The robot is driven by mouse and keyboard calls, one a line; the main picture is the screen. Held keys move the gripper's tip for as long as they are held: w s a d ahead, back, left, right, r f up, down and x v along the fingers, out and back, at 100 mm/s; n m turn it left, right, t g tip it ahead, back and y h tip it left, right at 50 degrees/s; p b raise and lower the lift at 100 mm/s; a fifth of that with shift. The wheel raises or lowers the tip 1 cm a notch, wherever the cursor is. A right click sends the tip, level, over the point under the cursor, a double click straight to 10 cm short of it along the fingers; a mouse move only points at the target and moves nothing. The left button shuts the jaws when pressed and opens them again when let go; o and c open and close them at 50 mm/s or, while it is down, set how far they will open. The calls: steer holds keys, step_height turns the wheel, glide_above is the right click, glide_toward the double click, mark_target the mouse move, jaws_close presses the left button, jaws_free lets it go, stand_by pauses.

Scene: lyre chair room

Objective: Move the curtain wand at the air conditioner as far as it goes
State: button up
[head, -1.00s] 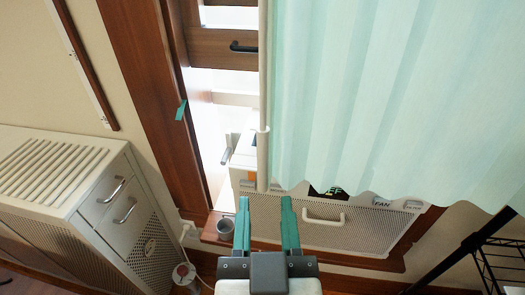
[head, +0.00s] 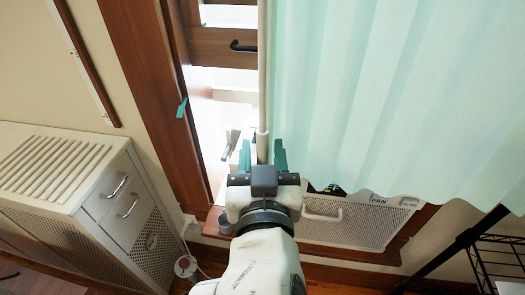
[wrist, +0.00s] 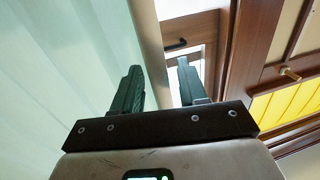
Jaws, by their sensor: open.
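The curtain wand (head: 263,75) is a pale upright rod along the left edge of the mint-green curtain (head: 350,90). My gripper (head: 261,148) is open, its two green fingers on either side of the wand's lower part in the head view. In the wrist view my gripper (wrist: 160,68) shows its fingers apart, with the pale wand (wrist: 153,45) running down between them, nearer the left finger. I cannot tell whether either finger touches it. The air conditioner (head: 370,226) is a white perforated unit below the curtain, partly hidden by my gripper and the curtain.
A white slatted cabinet (head: 60,170) with two drawer handles stands at the left. A wooden window frame (head: 140,80) is left of the wand, beside a bright gap. A black wire rack (head: 497,262) is at the lower right.

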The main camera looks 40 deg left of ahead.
steer(key=shift+c, duration=0.3)
jaws_close()
stand_by(0.3)
